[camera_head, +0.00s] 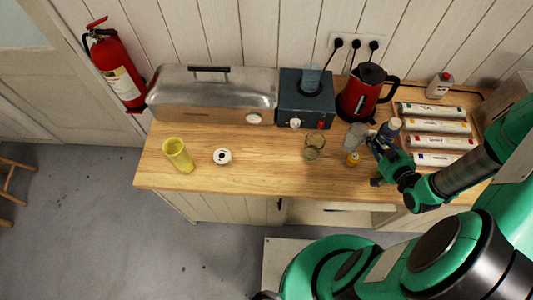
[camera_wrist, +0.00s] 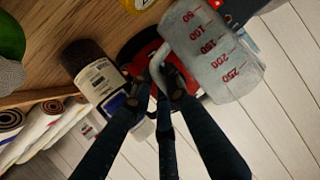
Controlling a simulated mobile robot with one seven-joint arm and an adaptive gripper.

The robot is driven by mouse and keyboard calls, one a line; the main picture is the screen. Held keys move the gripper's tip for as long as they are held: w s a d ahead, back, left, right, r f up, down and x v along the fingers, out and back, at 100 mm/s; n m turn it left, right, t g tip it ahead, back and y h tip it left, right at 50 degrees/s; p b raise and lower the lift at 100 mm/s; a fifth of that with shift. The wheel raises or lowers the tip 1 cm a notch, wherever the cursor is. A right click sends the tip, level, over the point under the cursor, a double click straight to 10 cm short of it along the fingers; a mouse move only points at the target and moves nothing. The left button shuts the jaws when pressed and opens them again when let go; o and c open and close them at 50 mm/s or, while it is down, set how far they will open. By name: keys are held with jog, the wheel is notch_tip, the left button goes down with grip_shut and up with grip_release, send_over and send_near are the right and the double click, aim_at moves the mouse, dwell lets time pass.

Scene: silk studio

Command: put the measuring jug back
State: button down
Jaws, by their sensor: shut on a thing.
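The measuring jug (camera_wrist: 213,48) is clear plastic with red volume marks and fills the upper right of the wrist view. In the head view the jug (camera_head: 355,136) is a small pale shape at the right of the worktop, in front of the red kettle. My gripper (camera_wrist: 161,88) is shut on the jug's handle. In the head view my gripper (camera_head: 376,146) is at the jug's right side, partly covering it. I cannot tell whether the jug's base touches the worktop.
A dark labelled bottle (camera_head: 390,128) and a small yellow bottle (camera_head: 352,159) stand close to my gripper. A glass beaker (camera_head: 314,147) is to the left. The red kettle (camera_head: 364,97) and hotplate unit (camera_head: 300,105) are behind. The worktop's front middle (camera_head: 265,175) is clear.

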notch_tip(320, 180, up, 6)
jog(key=shift+f, duration=0.1)
jog(key=w+a+n+y+b, duration=0.2)
jog(key=w+a+b, duration=0.1)
jog(key=a, duration=1.4)
jog(key=s+a+n+g+y+b, duration=0.2)
jog(key=s+a+b, duration=0.15)
jog(key=a, duration=1.45)
jog(key=f, duration=0.5)
jog(key=shift+s+d+p, duration=0.3)
jog(key=shift+s+p, duration=0.05)
jog(key=shift+p, duration=0.05)
jog(key=shift+f+b, duration=0.45)
jog(key=shift+f, duration=1.75)
jog(key=shift+f+b, duration=0.35)
jog(key=shift+f, duration=1.45)
